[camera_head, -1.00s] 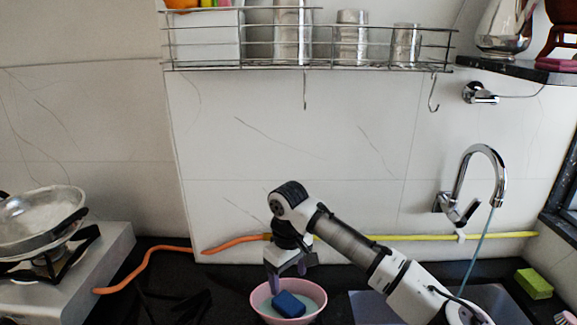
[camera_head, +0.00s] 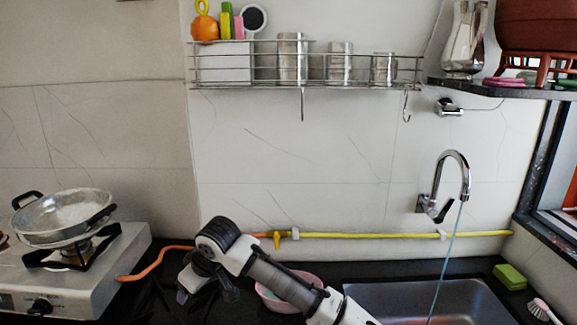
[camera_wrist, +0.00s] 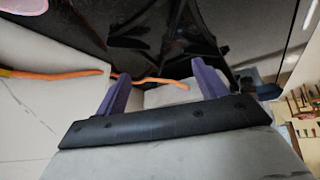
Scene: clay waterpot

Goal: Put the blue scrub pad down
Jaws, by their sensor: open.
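My gripper (camera_head: 207,290) is left of the pink bowl (camera_head: 304,278), above the dark counter. In the wrist view its two purple fingers (camera_wrist: 161,85) are spread apart with nothing between them. The bowl holds something pale and is partly hidden behind my arm. A pink edge in the top left corner of the wrist view may be the same bowl. I cannot see the blue scrub pad in either current view; the covered part of the bowl may hide it.
A stove (camera_head: 75,275) with a metal pan (camera_head: 62,215) stands at the left. An orange hose (camera_head: 152,262) runs along the counter. A sink (camera_head: 430,300) with a tap (camera_head: 452,175) and a green sponge (camera_head: 509,276) are at the right. A wire rack (camera_head: 305,68) hangs above.

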